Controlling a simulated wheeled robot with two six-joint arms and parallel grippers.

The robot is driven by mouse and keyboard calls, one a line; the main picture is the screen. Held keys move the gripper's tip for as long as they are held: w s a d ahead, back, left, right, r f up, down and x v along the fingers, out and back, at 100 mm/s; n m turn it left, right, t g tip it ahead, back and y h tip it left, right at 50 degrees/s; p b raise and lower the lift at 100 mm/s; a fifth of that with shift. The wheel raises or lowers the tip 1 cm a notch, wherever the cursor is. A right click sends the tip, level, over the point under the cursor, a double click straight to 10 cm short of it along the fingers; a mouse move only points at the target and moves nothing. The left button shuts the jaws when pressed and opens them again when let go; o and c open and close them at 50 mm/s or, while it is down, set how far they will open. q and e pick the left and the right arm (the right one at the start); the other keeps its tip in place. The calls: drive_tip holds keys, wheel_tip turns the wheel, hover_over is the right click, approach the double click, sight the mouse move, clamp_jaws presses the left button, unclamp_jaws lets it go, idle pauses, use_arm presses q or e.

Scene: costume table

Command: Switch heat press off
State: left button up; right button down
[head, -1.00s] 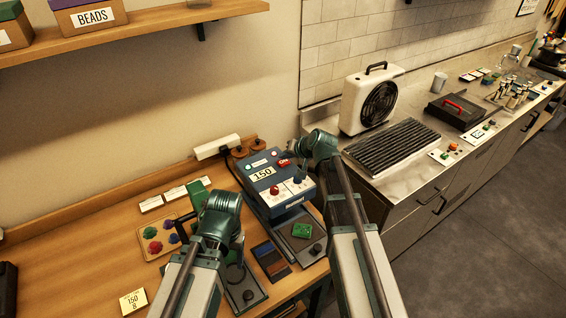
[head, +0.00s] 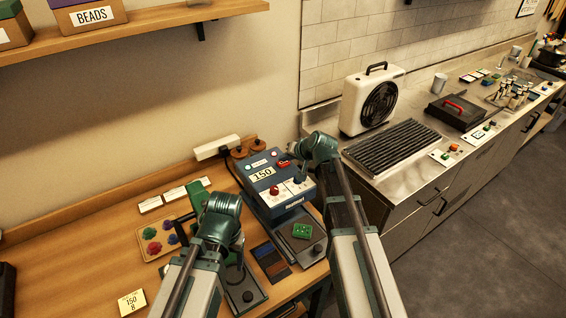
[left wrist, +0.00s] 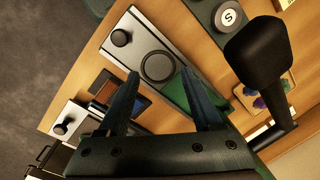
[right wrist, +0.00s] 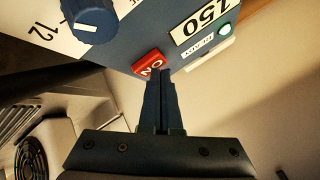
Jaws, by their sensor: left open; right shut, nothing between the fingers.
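The heat press (head: 262,190) is a blue box on the wooden table. Its display reads 150, and its red rocker switch (right wrist: 149,63) is marked ON in the right wrist view. A light marked READY (right wrist: 225,30) glows beside the display. My right gripper (right wrist: 159,73) is shut and empty, its fingertips at the edge of the switch; I cannot tell whether they touch. The switch also shows in the head view (head: 283,163).
A blue knob (right wrist: 88,18) sits on the press near the switch. A green piece (head: 302,231) lies on the press's lower plate. A white fan (head: 372,100) and a ribbed black rack (head: 391,145) stand on the metal counter at right.

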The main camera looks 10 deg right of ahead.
sight(285, 164)
drive_tip(key=shift+r, duration=0.1)
drive_tip(key=shift+r+p, duration=0.8)
drive_tip(key=shift+p, duration=0.1)
wheel_tip(285, 164, up, 6)
drive_tip(key=p, duration=0.6)
idle(0.4)
